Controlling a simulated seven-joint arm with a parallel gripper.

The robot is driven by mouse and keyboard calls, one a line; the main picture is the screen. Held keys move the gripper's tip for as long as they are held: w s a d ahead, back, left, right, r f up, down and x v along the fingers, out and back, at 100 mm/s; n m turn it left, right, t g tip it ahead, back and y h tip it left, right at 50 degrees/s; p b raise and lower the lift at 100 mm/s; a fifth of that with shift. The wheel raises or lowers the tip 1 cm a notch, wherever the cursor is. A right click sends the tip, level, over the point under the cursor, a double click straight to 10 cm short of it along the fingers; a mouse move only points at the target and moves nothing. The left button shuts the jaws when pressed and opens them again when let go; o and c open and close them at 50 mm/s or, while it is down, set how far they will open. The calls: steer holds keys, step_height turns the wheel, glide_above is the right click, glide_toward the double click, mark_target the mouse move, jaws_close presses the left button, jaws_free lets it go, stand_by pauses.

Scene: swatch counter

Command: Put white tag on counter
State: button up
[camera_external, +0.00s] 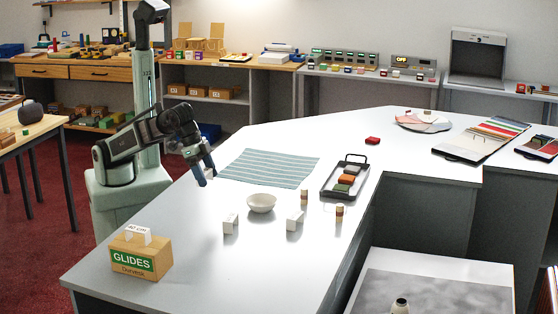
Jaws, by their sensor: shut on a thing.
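My gripper (207,176) is above the left side of the white counter (190,245), near the left edge of the striped cloth. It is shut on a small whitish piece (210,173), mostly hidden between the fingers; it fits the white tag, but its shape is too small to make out. Two white blocks, one on the left (230,222) and one on the right (294,221), stand on the counter in front, apart from my gripper.
Bare counter lies between box and blocks.

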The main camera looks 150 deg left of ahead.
steer(key=s+a+f+n+g, duration=0.1)
steer(key=s+a+n, duration=0.2)
steer(key=s+a, duration=1.15)
steer(key=s+a+n+g+y, duration=0.15)
steer(key=s+a+n, duration=0.35)
steer(key=a, duration=1.8)
steer(key=s+a+f+n+g+h, duration=0.1)
steer(key=s+a+n, duration=0.1)
steer(key=s+a, duration=1.3)
steer(key=w+a+r+m, duration=0.1)
steer(key=w+a, duration=0.2)
steer(key=a, duration=0.4)
steer(key=w+a+r, duration=0.1)
steer(key=w+a, duration=0.3)
steer(key=a, duration=0.3)
steer(key=shift+y, duration=0.35)
steer(key=shift+s+f, duration=0.2)
steer(key=shift+f, duration=4.55)
steer(key=o, duration=1)
steer(key=shift+f, duration=0.1)
steer(key=v, duration=1.2)
steer(key=shift+s, duration=0.15)
